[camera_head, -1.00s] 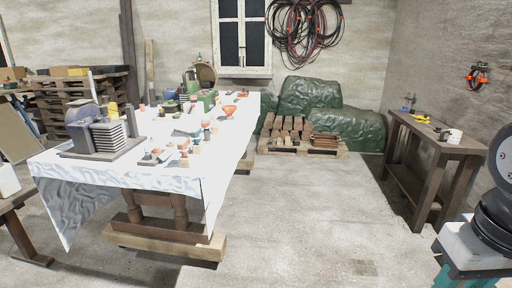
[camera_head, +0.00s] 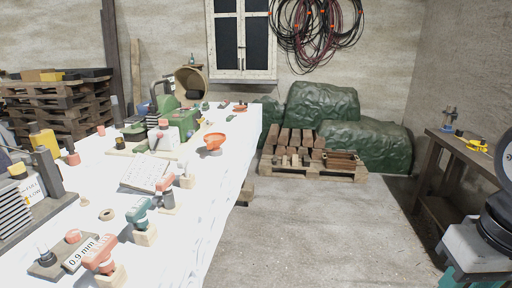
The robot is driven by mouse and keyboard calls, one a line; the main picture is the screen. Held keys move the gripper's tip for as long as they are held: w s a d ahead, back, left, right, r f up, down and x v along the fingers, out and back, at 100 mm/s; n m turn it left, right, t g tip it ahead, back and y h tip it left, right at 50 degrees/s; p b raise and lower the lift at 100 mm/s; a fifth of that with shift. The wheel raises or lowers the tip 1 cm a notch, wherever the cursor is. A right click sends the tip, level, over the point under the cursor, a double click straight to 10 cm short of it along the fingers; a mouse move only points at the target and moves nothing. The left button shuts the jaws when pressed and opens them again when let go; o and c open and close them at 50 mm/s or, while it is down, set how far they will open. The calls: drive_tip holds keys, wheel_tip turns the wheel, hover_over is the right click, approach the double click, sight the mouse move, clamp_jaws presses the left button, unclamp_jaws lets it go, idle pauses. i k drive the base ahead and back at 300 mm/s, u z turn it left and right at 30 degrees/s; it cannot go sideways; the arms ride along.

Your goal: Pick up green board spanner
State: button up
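A small teal-green tool (camera_head: 139,213) stands on a pale wooden block on the white-covered table. It looks like the green board spanner, but its fine shape is too small to be sure. Similar red tools on wooden blocks stand nearby: one red tool (camera_head: 100,256) in front of it and another red tool (camera_head: 166,184) behind it. A dark and white part of my arm shows at the right edge. My gripper is out of view.
The white-covered table (camera_head: 196,231) fills the left, crowded with a 0.9 mm sign (camera_head: 80,254), an orange funnel (camera_head: 214,141) and a green machine (camera_head: 168,106). Concrete floor (camera_head: 300,235) is clear right of it. A dark workbench (camera_head: 466,152) stands at the right wall.

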sight(229, 117)
drive_tip(key=i, duration=2.85)
drive_tip(key=u, duration=1.3)
